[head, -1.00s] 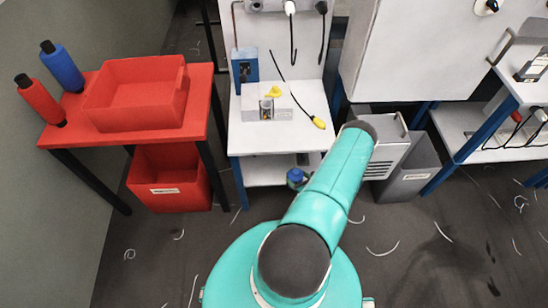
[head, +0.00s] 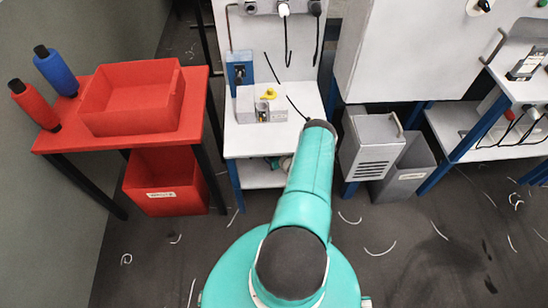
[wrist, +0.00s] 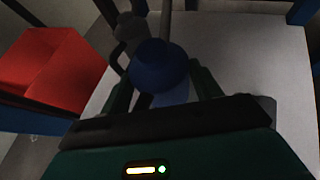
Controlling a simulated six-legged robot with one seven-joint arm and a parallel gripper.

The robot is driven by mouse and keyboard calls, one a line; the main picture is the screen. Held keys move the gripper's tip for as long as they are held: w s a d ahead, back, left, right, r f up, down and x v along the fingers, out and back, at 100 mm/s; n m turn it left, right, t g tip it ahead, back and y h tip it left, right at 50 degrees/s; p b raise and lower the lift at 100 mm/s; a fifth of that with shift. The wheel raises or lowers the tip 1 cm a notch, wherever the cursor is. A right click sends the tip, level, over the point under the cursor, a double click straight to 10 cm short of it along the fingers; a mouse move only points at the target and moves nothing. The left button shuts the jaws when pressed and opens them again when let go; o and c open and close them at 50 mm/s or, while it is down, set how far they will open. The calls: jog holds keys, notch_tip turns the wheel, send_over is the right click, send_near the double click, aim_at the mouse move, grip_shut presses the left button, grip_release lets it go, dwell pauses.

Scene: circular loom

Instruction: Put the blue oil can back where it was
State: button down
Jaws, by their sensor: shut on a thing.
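The blue oil can (wrist: 158,68) is in the wrist view, between the two dark green fingers of my gripper (wrist: 163,88). My gripper is shut on it. A thin grey spout-like rod rises behind its rounded blue top. Below and around it is the pale lower shelf (wrist: 245,70) of the white workbench; I cannot tell whether the can touches it. In the head view my arm covers most of this place, and the can cannot be made out clearly. The lower shelf (head: 258,178) shows there beneath the bench top.
The white bench top (head: 250,143) overhangs the shelf and carries a small grey fixture with a yellow knob (head: 269,93). A red bin (head: 165,182) stands to the left, a grey vented box (head: 378,147) and grey bin (head: 408,170) to the right. Blue bench legs flank the shelf.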

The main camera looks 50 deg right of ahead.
jog(key=shift+s+a+f, duration=0.1)
jog(key=shift+s+f, duration=0.05)
jog(key=shift+f, duration=1.35)
jog(key=shift+f, duration=0.15)
jog(key=shift+c, duration=1.6)
grip_release()
jog(key=shift+s+a+r, duration=0.1)
jog(key=shift+s+r, duration=0.25)
jog(key=v, duration=1.1)
jog(key=shift+a, duration=0.1)
